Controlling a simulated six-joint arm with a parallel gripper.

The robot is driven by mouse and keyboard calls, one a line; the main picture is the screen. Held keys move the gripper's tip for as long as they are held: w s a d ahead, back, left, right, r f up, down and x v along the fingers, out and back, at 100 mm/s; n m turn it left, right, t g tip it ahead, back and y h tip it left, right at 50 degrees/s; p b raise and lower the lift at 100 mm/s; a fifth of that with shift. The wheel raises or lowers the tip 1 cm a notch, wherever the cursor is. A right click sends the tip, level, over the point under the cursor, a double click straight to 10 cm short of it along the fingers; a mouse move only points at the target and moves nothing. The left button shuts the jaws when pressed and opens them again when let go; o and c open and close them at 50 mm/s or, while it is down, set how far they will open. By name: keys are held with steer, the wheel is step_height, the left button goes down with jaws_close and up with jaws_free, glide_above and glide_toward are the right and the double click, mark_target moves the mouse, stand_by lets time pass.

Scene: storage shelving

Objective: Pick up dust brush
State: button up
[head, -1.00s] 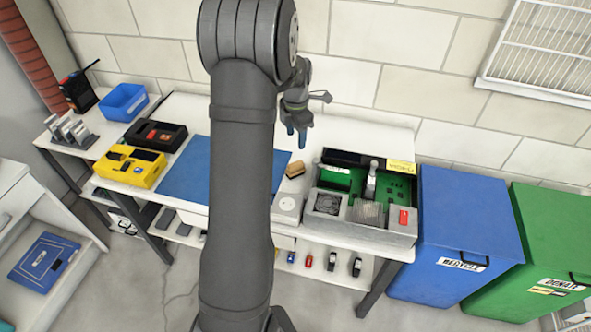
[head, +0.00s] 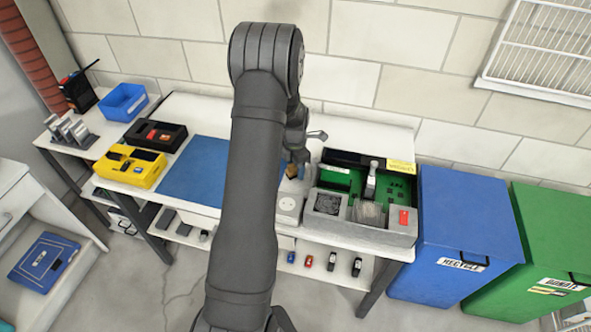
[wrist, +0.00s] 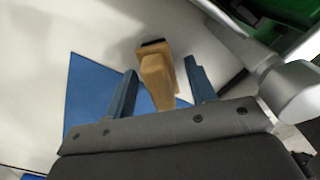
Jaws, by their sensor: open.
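The dust brush (wrist: 156,70) has a tan wooden body and a dark strip at its far end. In the wrist view it lies on the white table between the two blue fingers of my gripper (wrist: 163,90). The gripper is open, with visible gaps on both sides of the brush. In the head view only a small tan part of the brush (head: 292,171) shows beside my gripper (head: 297,158), which hides the rest. I cannot tell how high the fingertips are above the table.
A blue mat (head: 195,170) lies to the left. A grey case with a green board (head: 337,180) stands close on the right. A round white device (head: 288,206) sits in front. A yellow case (head: 130,167) and blue bin (head: 123,102) are farther left.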

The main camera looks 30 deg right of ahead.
steer(key=shift+f, duration=0.35)
steer(key=c, duration=1.1)
steer(key=shift+o, duration=0.2)
steer(key=shift+r, duration=0.15)
step_height(320, 180, up, 10)
steer(key=shift+f, duration=0.1)
